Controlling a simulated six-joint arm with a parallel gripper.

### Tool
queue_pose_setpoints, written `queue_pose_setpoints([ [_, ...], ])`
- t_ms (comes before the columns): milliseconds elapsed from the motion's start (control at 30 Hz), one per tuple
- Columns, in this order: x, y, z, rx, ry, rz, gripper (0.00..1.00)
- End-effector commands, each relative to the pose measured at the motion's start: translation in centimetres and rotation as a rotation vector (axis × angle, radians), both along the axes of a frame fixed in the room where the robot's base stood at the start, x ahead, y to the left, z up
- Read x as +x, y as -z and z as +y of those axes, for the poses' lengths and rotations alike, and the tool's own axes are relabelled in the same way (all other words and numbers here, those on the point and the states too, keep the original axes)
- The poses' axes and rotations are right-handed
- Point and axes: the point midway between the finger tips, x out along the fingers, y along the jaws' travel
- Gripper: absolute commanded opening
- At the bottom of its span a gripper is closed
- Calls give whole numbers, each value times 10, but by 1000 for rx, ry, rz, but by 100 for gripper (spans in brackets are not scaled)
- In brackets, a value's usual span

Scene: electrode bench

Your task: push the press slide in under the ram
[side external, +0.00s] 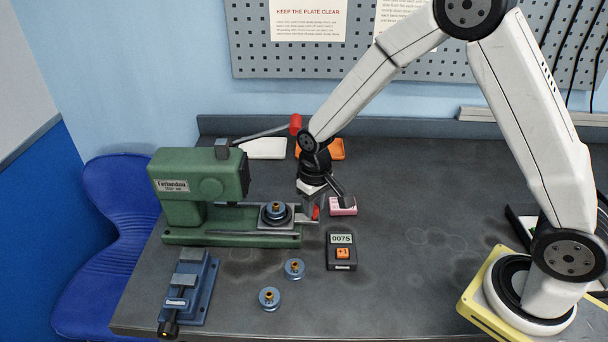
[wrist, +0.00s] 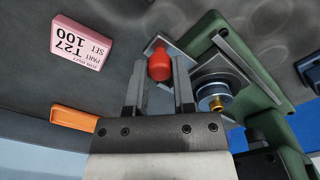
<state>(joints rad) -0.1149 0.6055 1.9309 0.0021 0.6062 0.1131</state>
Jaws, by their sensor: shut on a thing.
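The green press (side external: 200,195) stands at the left of the bench, with its grey lever ending in a red grip. Its grey slide (side external: 300,219) sticks out on the right side of the press and carries a blue-grey disc with a brass centre (side external: 276,209). The slide's red knob (side external: 316,212) is at its right end. My gripper (side external: 311,208) is at that end, shut on the knob. In the wrist view the red knob (wrist: 159,67) shows between the two fingers (wrist: 159,70), and the disc (wrist: 211,95) lies to their right. The ram's lower end is hidden.
A pink block (side external: 343,206) lies just right of my gripper. A meter reading 0075 (side external: 341,258), two loose blue discs (side external: 294,268) and a blue vise (side external: 188,288) are in front. An orange tray (side external: 335,149) and white tray (side external: 264,148) stand behind. The right bench is mostly clear.

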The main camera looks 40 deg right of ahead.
Motion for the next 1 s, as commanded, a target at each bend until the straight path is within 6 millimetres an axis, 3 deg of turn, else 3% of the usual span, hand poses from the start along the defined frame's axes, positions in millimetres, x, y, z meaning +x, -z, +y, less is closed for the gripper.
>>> queue_pose_setpoints([
  [600,59,-1,57,0,-2,-6,0],
  [1000,73,-1,72,2,0,-9,0],
])
